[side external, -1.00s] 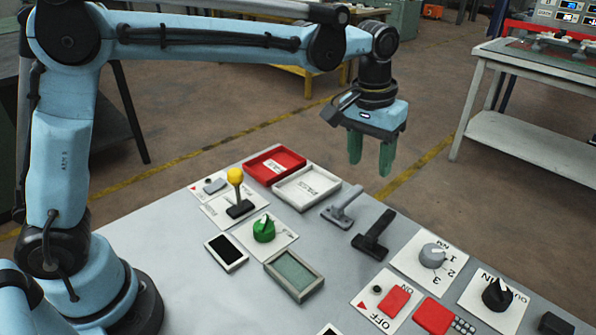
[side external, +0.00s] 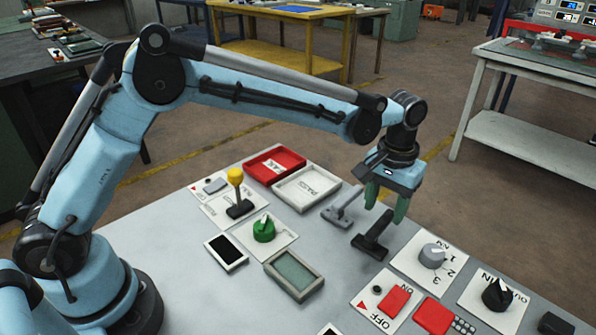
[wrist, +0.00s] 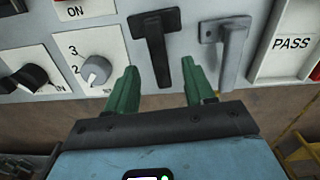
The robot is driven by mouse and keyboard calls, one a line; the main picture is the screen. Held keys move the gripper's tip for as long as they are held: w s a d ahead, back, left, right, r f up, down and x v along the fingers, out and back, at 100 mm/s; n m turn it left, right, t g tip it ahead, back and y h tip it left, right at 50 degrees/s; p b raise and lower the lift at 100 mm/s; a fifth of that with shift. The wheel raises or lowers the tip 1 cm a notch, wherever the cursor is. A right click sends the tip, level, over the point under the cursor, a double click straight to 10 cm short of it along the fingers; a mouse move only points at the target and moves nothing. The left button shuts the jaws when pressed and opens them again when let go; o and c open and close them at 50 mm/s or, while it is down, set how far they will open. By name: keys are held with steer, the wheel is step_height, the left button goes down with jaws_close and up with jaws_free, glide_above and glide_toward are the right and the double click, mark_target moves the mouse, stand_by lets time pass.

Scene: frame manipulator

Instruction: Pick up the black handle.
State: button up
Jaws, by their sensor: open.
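The black handle (side external: 374,236) is a T-shaped piece on the grey panel near its far right edge. It also shows in the wrist view (wrist: 157,50), upright in the picture, ahead of and between my fingers. My gripper (side external: 384,203) has green fingers and hangs just above and behind the black handle in the side view. In the wrist view my gripper (wrist: 160,85) is open and empty, with the fingers apart on either side of the handle's lower end. I cannot tell the exact height gap.
A grey handle (side external: 343,206) stands close beside the black one. A grey numbered knob (side external: 432,256) is on its other side. White PASS tray (side external: 307,188) and red tray (side external: 274,165) lie at the far edge. A green knob (side external: 264,229) sits nearer.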

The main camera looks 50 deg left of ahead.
mark_target(381, 223)
step_height(381, 223, down, 5)
steer(key=shift+s, duration=0.15)
jaws_close()
stand_by(0.4)
